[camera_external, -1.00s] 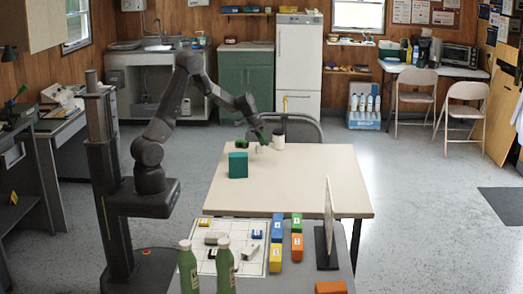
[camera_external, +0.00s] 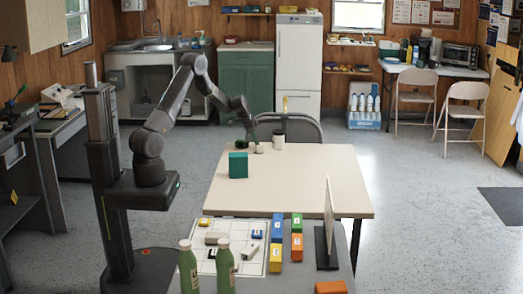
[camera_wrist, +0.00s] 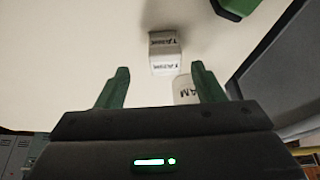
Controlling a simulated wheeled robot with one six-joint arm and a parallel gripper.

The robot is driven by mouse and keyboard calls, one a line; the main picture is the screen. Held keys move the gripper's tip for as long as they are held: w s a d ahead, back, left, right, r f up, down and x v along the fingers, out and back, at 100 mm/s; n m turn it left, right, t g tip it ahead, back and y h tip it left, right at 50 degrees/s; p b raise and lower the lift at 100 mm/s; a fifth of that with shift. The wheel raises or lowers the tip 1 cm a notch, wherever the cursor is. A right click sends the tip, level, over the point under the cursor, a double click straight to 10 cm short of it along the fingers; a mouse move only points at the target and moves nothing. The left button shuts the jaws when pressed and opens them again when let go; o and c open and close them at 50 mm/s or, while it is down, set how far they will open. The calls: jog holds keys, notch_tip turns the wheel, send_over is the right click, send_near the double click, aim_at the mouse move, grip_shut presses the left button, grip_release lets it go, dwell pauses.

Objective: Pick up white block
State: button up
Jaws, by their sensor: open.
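The white block (camera_external: 259,149) is small and sits on the beige table near its back edge. In the wrist view, the white block (camera_wrist: 165,54) has dark lettering and lies ahead of the fingertips, apart from them. My gripper (camera_wrist: 157,72) is open, with two green fingers and nothing held. In the external view my gripper (camera_external: 249,145) is low over the table, just left of the block. A white cup (camera_external: 278,141) stands right of and behind the block.
A teal block (camera_external: 238,165) stands on the table (camera_external: 310,185), nearer the front left. A green object (camera_wrist: 238,7) lies near the table edge. A chair (camera_external: 290,128) stands behind the table. The table's right side is clear.

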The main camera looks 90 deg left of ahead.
aim_at(259, 148)
jog(key=shift+a+p+x, duration=0.2)
jog(key=shift+p+x, duration=0.15)
jog(key=shift+x, duration=1)
jog(key=shift+a+p+x, duration=0.15)
jog(key=shift+p+x, duration=0.2)
jog(key=shift+x, duration=1)
jog(key=shift+w+r, duration=0.1)
jog(key=shift+w, duration=0.05)
jog(key=c, duration=1.1)
